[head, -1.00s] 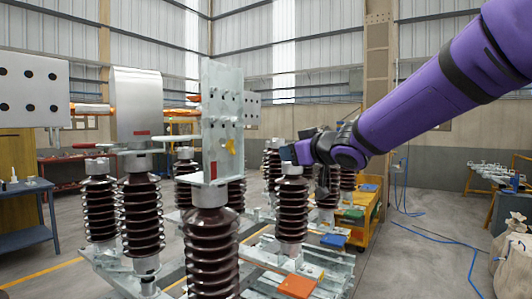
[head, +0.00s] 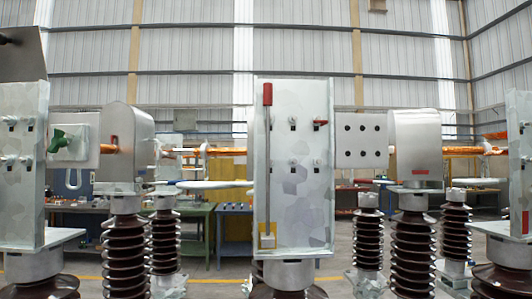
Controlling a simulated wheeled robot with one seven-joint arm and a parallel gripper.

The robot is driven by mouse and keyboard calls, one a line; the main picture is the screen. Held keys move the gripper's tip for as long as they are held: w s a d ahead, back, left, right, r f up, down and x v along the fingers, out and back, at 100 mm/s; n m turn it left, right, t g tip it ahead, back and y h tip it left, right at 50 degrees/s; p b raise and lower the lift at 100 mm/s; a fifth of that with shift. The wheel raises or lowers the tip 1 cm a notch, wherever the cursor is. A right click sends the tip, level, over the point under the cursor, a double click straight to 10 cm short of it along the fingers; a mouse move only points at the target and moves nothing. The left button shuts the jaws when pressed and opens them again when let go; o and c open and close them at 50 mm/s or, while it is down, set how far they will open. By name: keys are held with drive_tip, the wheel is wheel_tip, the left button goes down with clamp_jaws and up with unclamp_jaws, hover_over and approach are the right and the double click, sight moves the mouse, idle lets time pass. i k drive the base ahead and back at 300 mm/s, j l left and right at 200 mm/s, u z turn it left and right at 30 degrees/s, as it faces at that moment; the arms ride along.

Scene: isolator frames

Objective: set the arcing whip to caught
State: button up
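A thin grey upright rod with a red upper end (head: 267,160), which looks like the arcing whip, stands along the left side of a galvanized plate (head: 298,205). Its lower end meets a small pale block (head: 267,241) near the foot of the plate. A small red piece (head: 319,122) sits at the plate's upper right, apart from the rod. I cannot tell what, if anything, holds the rod's upper end. My gripper is not in view.
Brown ribbed insulators (head: 413,255) stand on both sides, with metal housings (head: 416,145) above. Another galvanized plate (head: 25,190) stands close at the left. Bare floor shows between the columns.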

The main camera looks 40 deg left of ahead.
sight(267, 88)
drive_tip(key=k+u, duration=0.1)
drive_tip(key=u, duration=0.4)
drive_tip(key=k+j+u, duration=0.1)
drive_tip(key=u, duration=0.35)
drive_tip(key=j+u, duration=0.1)
drive_tip(key=u, duration=0.4)
drive_tip(key=k, duration=0.05)
